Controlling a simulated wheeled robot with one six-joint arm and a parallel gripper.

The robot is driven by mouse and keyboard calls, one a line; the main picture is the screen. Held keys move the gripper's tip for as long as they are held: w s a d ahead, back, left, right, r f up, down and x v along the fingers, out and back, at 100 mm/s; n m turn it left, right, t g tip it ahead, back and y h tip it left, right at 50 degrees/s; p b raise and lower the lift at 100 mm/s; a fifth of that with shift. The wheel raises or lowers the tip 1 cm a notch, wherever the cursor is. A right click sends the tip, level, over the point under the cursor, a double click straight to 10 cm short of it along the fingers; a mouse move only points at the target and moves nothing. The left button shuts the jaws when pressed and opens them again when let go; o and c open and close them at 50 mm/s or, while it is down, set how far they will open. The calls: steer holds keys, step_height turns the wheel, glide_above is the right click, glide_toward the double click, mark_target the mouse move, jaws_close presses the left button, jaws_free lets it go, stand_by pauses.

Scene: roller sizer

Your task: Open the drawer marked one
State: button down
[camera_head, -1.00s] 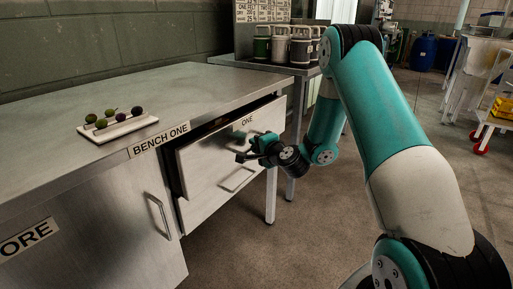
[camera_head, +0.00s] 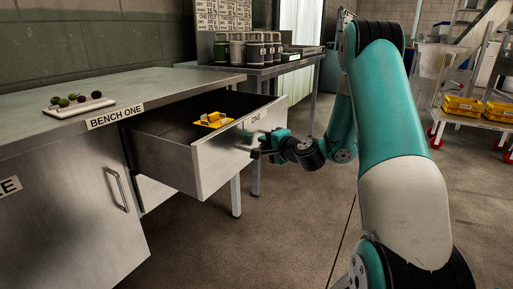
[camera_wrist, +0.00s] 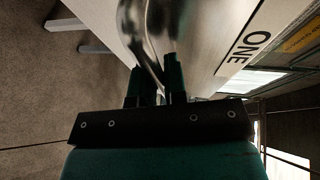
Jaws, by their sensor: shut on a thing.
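The drawer marked ONE (camera_head: 231,150) stands well out from the steel bench marked BENCH ONE (camera_head: 60,116), with its inside showing. A yellow tray (camera_head: 213,119) with small items lies in it. My gripper (camera_head: 258,152) is at the drawer's front, shut on its handle. In the wrist view the two dark fingers of my gripper (camera_wrist: 158,82) close around the curved metal handle (camera_wrist: 152,50). The ONE label (camera_wrist: 250,47) shows on the drawer front (camera_wrist: 205,40) beside it.
A white tray of small round fruits (camera_head: 77,104) sits on the bench top. Several canisters (camera_head: 236,50) stand on a table behind. A trolley with yellow trays (camera_head: 480,108) stands at the right. The floor in front of the drawer is clear.

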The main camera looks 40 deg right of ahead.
steer(key=shift+s+d, duration=0.15)
steer(key=shift+s, duration=0.55)
steer(key=c, duration=1.2)
jaws_free()
steer(key=s+r+b, duration=0.1)
steer(key=s+b, duration=0.3)
steer(key=s, duration=0.1)
steer(key=s+r+b, duration=0.1)
steer(key=s+b, duration=0.3)
steer(key=s, duration=0.2)
steer(key=s+r+b, duration=0.1)
steer(key=s+b, duration=0.3)
steer(key=s, duration=0.2)
steer(key=shift+a+b, duration=0.3)
steer(key=shift+a, duration=0.05)
